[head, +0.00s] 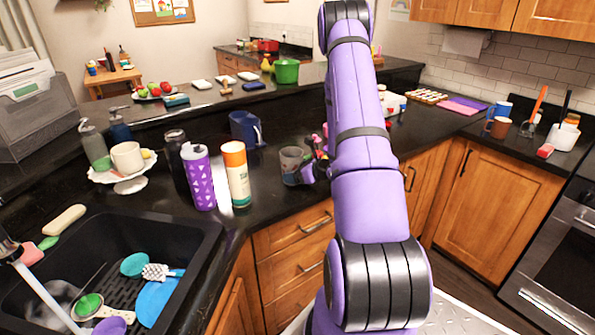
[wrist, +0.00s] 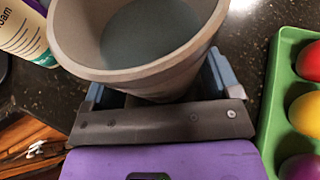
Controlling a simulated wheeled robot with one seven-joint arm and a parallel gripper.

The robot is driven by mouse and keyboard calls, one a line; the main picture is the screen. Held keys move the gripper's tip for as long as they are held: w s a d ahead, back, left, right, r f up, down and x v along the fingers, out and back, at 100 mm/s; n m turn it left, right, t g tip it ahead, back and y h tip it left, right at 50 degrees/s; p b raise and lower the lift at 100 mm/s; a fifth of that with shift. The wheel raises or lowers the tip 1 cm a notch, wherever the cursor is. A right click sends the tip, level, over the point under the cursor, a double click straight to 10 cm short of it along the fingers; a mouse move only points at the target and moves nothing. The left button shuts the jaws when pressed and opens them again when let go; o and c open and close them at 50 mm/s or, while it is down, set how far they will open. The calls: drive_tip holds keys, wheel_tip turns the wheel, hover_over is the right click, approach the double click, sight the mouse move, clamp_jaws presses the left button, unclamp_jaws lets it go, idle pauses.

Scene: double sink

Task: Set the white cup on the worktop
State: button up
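A white cup (head: 127,158) stands upright on a small white pedestal stand (head: 131,183) at the left of the worktop (head: 265,200), behind the sink. My gripper (head: 308,172) is well to the right of it, low over the worktop at a greyish cup (head: 291,160). In the wrist view this greyish cup (wrist: 150,80) fills the space in front of my gripper (wrist: 160,90), with a blue-grey finger on each side. The fingers' inner faces are hidden by the cup, so I cannot tell whether they press on it. The white cup is not in the wrist view.
A white-and-orange bottle (head: 236,173), a purple tumbler (head: 198,177), a dark bottle (head: 177,158) and a blue pitcher (head: 246,129) stand between the two cups. A green tray (wrist: 270,120) of coloured balls lies close right of my gripper. The black sink (head: 150,232) holds dishes.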

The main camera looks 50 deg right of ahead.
drive_tip(key=shift+o, duration=1)
